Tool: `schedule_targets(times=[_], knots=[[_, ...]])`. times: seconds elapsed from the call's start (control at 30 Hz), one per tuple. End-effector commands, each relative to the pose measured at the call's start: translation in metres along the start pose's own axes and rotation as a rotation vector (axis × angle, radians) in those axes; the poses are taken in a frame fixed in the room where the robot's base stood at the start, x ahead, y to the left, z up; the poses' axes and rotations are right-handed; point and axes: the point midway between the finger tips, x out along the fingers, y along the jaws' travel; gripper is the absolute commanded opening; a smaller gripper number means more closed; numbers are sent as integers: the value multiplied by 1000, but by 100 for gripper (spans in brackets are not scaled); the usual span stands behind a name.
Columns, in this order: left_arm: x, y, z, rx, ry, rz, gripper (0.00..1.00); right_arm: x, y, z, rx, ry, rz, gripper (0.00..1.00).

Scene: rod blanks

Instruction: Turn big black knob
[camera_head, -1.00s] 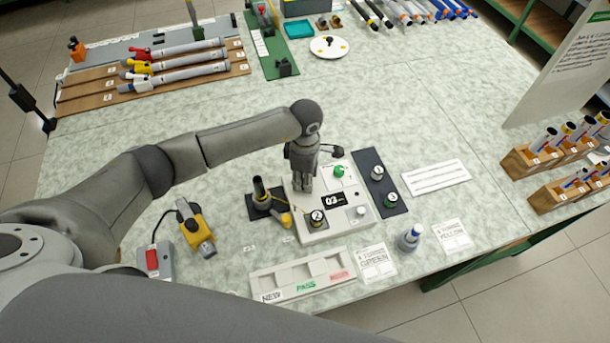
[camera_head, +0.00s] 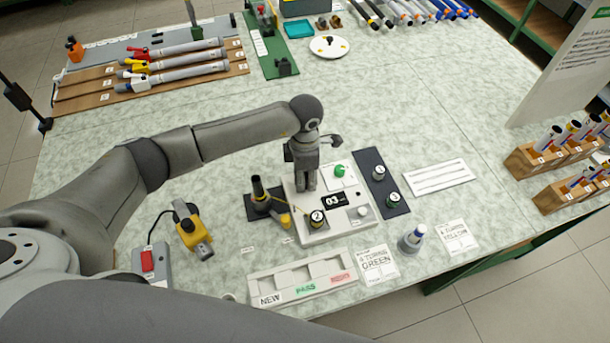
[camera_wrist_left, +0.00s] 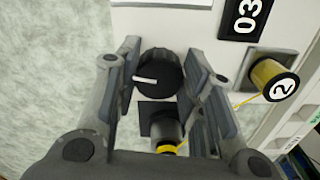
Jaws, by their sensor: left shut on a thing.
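The big black knob (camera_wrist_left: 158,75) shows in the left wrist view, with a white pointer line on its face directed to the left. My left gripper (camera_wrist_left: 155,80) has its fingers on both sides of the knob and is shut on it. In the head view, my left gripper (camera_head: 306,184) points down at the left part of the white control box (camera_head: 335,228), and its fingers hide the knob. The box's display (camera_head: 334,200) reads 03; it also shows in the left wrist view (camera_wrist_left: 245,15). My right gripper is not in view.
A rod end marked 2 (camera_head: 317,217) sits in the box's front. A dark holder with a black and yellow piece (camera_head: 262,195) stands close left of the box. A green button (camera_head: 340,170) and a dark strip with two rod ends (camera_head: 381,182) lie right.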

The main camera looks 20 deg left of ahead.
Motion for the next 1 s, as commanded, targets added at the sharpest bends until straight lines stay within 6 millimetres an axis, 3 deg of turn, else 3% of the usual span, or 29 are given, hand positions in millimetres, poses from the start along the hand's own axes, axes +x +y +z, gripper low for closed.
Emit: schedule_targets(times=[0.1,0.13,0.27,0.67,0.77,1.0], knots=[[0,0,-1,1,2,0,13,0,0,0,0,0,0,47],[0,0,-1,1,2,0,41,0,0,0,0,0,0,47],[0,0,-1,2,1,0,58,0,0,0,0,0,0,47],[-5,1,0,2,-1,1,59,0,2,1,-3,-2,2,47],[-18,1,0,3,-2,3,59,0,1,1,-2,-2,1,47],[-70,2,0,3,-2,5,59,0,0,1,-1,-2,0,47]])
